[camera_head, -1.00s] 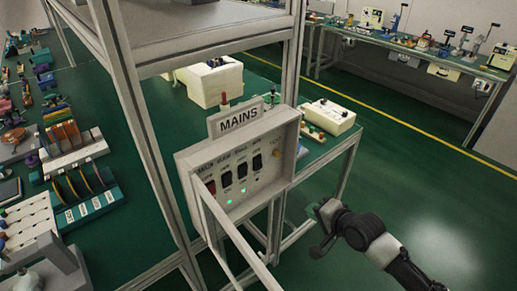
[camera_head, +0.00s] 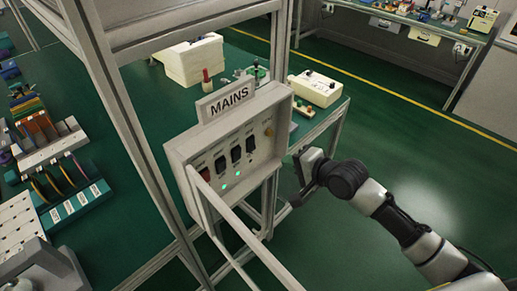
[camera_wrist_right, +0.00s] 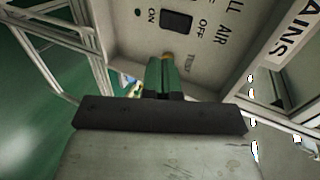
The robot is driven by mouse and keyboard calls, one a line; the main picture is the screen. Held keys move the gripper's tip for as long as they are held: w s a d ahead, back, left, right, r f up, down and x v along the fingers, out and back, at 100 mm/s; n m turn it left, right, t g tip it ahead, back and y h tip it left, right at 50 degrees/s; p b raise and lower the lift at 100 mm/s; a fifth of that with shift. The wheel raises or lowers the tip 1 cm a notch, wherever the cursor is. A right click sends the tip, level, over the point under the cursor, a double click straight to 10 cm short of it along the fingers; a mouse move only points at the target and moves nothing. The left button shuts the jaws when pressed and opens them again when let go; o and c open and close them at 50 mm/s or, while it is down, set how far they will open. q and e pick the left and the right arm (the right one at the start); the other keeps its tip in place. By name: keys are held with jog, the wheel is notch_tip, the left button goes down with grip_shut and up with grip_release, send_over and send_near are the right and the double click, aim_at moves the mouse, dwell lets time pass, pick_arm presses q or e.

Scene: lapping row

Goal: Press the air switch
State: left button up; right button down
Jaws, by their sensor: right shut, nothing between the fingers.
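The white control box (camera_head: 215,150) labelled MAINS stands left of centre in the head view, with a row of rocker switches. The air switch (camera_head: 250,144) is the dark rocker at the right end of the row. It shows at the top of the right wrist view (camera_wrist_right: 177,20), between its ON and OFF marks, with a dark green lamp below ON. My right gripper (camera_head: 298,168) is just right of the box, its green fingers (camera_wrist_right: 160,75) shut and empty. In the wrist view the fingertips lie near the yellow TEST button (camera_wrist_right: 168,57); contact is unclear. My left gripper is out of view.
A grey metal frame (camera_head: 135,150) rises behind and left of the box. A pale bar (camera_head: 235,235) runs from the box toward the front. A green bench holds a cream unit (camera_head: 316,88) behind. Green floor at right is open.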

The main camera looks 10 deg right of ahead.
aim_at(252, 147)
jog(key=x, duration=0.4)
jog(key=p+x, duration=0.1)
jog(key=x, duration=0.3)
jog(key=r+p+x, duration=0.1)
jog(key=x, duration=0.3)
jog(key=shift+w+a, duration=0.15)
jog(key=shift+w, duration=0.1)
jog(key=f+t+y+b, duration=0.1)
jog(key=t+b, duration=0.1)
jog(key=b, duration=0.5)
jog(key=shift+w+a+y, duration=0.1)
jog(key=shift+y, duration=0.2)
jog(key=shift+r, duration=0.45)
